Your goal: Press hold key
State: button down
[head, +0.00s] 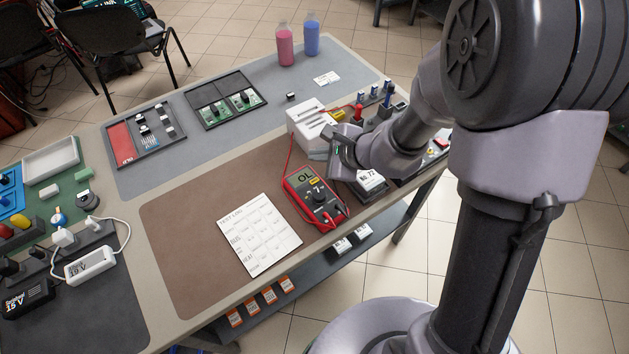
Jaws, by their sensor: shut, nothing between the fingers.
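A red and black multimeter (314,198) lies on the brown mat, its screen reading OL. A small yellow key (314,182) sits just beside the screen; I cannot read its label, so I cannot tell if it is the hold key. My gripper (338,158) is shut and empty, to the upper right of the multimeter in the picture. It appears apart from the multimeter, though its height is hard to judge. My wrist partly hides the things behind it.
A white box-shaped device (308,124) with a red lead stands behind the multimeter. A test log sheet (259,234) lies to its left. A small labelled block (371,184) stands close on its right. The brown mat (190,230) has free room at left.

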aim_at(314, 181)
notch_tip(314, 181, down, 7)
jog(key=b, duration=0.4)
jog(key=shift+r+b, duration=0.15)
jog(key=shift+b, duration=0.25)
jog(key=shift+f+b, duration=0.3)
jog(key=shift+b, duration=0.1)
dwell(1.1)
jog(key=shift+f+b, duration=0.4)
jog(key=shift+b, duration=0.25)
jog(key=shift+f+b, duration=0.35)
jog(key=shift+b, duration=0.15)
jog(key=shift+r, duration=0.1)
dwell(0.5)
jog(key=shift+r+p, duration=0.5)
jog(key=shift+r, duration=0.2)
